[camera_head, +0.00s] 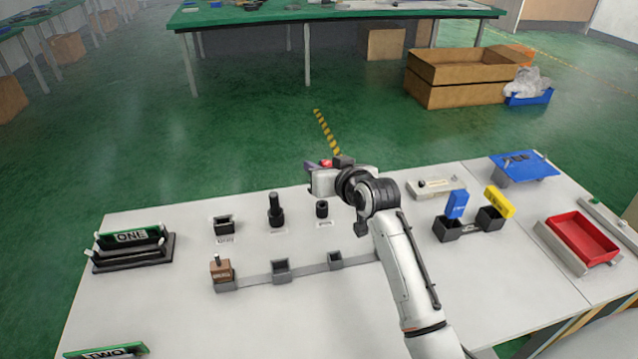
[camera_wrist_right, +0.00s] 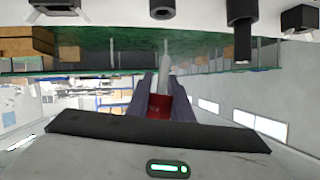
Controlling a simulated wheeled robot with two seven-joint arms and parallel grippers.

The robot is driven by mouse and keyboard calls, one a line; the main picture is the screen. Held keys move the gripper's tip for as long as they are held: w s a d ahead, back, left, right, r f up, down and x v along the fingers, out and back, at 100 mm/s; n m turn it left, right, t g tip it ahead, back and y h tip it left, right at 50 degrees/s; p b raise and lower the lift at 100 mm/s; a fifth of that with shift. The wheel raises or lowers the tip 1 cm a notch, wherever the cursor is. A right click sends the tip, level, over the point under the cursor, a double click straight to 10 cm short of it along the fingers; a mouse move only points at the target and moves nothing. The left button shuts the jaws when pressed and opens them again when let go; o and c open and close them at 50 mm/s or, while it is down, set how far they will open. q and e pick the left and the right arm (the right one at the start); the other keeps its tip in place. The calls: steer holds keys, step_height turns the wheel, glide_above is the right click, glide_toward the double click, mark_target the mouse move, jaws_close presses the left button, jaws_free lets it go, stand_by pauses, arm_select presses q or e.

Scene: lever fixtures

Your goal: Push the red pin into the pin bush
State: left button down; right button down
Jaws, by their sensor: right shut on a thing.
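My right gripper (camera_head: 318,167) is shut on the red pin (camera_head: 327,162), above the table's far edge; only a little red shows there. In the right wrist view the fingers (camera_wrist_right: 161,98) close on the pin's red part (camera_wrist_right: 159,106), and a pale grey shaft extends beyond it. A short black hollow cylinder (camera_head: 322,209), which looks like the pin bush, stands upright below the gripper; it also shows at the top of the wrist view (camera_wrist_right: 162,9). The pin is apart from it. My left gripper is not in view.
A taller black stepped post (camera_head: 276,211) and a black square socket (camera_head: 224,226) stand left of the bush. A grey rail (camera_head: 308,265) with a brown block (camera_head: 220,269) lies in front. Blue and yellow levers (camera_head: 457,205) and a red tray (camera_head: 580,240) are right.

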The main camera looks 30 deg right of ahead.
steer(key=shift+w+f+g+h+b, duration=0.1)
steer(key=shift+f+g+h+b, duration=0.4)
steer(key=shift+f+h, duration=0.95)
steer(key=shift+f, duration=0.3)
steer(key=shift+d, duration=0.1)
steer(key=shift+p, duration=0.55)
steer(key=shift+p, duration=0.5)
stand_by(0.5)
steer(key=shift+f+b, duration=0.8)
steer(key=shift+f, duration=1.25)
